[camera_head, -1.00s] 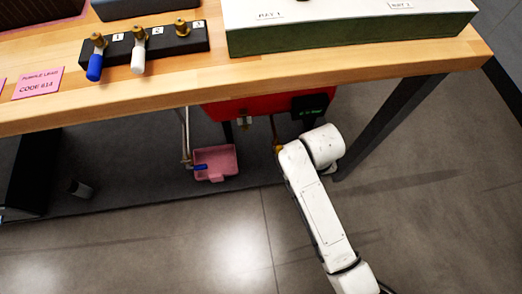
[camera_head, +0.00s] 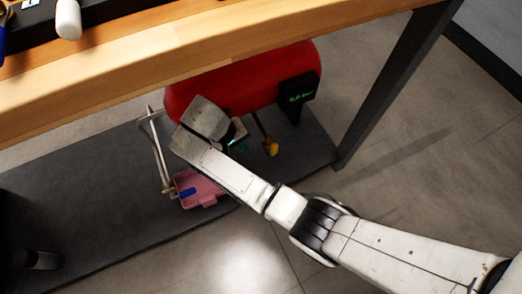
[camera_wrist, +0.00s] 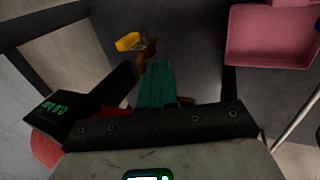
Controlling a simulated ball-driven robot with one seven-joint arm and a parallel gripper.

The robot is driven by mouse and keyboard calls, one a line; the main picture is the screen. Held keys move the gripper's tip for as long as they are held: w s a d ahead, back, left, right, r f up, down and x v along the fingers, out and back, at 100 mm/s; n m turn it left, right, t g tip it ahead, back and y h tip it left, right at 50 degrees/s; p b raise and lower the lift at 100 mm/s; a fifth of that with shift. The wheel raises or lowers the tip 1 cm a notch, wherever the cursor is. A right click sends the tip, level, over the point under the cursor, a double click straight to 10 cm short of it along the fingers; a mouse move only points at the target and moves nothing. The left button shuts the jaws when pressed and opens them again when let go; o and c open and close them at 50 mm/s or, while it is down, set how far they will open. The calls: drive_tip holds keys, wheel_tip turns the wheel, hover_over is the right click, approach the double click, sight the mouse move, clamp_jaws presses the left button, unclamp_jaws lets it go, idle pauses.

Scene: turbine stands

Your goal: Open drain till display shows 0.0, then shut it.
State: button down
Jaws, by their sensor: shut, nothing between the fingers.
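A red tank (camera_head: 245,80) sits under the bench. Its black display (camera_head: 297,98) shows green text that looks like 0.0 Bar; the display also appears in the wrist view (camera_wrist: 62,110). A yellow-handled valve (camera_head: 271,148) hangs on a brass stem below the tank; its yellow handle (camera_wrist: 128,41) shows ahead in the wrist view. My gripper (camera_head: 239,143) is under the tank, left of the yellow handle, partly hidden by my wrist. Its teal fingers (camera_wrist: 157,75) are shut and empty, close to the brass stem.
The wooden bench top (camera_head: 200,60) overhangs the tank. A dark bench leg (camera_head: 385,95) stands at the right. A dark lower shelf (camera_head: 80,200) lies beneath, with a small dark cylinder (camera_head: 38,260) at the left. Open floor lies in front.

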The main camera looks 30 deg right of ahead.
drive_tip(key=b, duration=0.6)
approach(271, 153)
drive_tip(key=shift+a+x, duration=0.15)
drive_tip(key=shift+x, duration=1.1)
drive_tip(key=shift+a+x, duration=0.1)
drive_tip(key=shift+x, duration=1.1)
drive_tip(key=shift+w+d+r+y+p, duration=0.1)
drive_tip(key=shift+d+r+y+p, duration=0.1)
drive_tip(key=shift+y+p, duration=0.15)
